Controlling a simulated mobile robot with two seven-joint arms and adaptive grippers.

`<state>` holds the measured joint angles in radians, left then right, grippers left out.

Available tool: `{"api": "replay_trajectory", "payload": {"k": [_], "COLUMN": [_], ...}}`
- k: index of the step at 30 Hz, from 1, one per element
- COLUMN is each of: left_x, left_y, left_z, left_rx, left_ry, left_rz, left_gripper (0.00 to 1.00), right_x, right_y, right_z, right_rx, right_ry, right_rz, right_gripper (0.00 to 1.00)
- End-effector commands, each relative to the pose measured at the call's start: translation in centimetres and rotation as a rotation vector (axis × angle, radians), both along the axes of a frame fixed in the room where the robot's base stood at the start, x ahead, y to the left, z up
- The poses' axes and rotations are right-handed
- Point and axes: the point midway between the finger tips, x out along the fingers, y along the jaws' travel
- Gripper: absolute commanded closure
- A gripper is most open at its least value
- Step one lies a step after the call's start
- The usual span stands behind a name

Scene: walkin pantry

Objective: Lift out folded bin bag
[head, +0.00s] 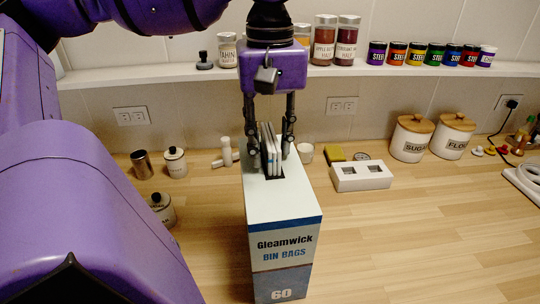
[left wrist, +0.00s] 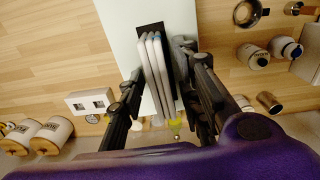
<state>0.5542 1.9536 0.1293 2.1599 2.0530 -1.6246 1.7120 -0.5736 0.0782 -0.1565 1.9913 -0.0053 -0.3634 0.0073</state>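A tall white and blue bin bag box (head: 284,205), lettered "Gleamwick BIN BAGS 60", stands upright on the counter. Several thin folded bin bags (head: 270,150) stand on edge in the dark slot in its top and stick up out of it. They also show in the left wrist view (left wrist: 155,65). My left gripper (head: 271,160) points down over the box, one finger on each side of the bags. In the left wrist view its fingers (left wrist: 160,72) are apart, with little room beside the bags; I see no clear grip. My right gripper is not in view.
A white block with two openings (head: 361,176) lies right of the box, with sugar (head: 411,138) and flour (head: 453,135) canisters beyond. Small jars (head: 175,162) and a metal cup (head: 142,164) stand at left. A shelf of jars (head: 348,40) runs behind. The right front counter is clear.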

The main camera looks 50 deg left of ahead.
Motion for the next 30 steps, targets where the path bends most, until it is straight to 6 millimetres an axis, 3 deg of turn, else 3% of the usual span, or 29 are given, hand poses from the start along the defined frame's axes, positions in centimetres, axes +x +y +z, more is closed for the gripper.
{"api": "replay_trajectory", "payload": {"k": [1,6,19,23,30], "left_x": [0.0,0.0,0.1,0.1,0.1], "left_y": [0.0,0.0,0.1,0.0,0.1], "left_z": [0.0,0.0,0.8,2.2,6.7], "left_rx": [0.0,0.0,0.001,0.002,0.004], "left_ry": [0.0,0.0,-0.001,-0.003,-0.003], "left_rz": [0.0,0.0,0.002,0.001,0.004], "left_gripper": [0.79,1.0,1.0,1.0,1.0], "right_x": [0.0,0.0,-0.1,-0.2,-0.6], "right_y": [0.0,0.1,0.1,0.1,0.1], "right_z": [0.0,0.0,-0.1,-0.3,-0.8], "right_rx": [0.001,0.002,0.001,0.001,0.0], "right_ry": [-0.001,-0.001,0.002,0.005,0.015], "right_rz": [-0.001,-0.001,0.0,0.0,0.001], "right_gripper": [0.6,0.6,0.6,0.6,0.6]}}
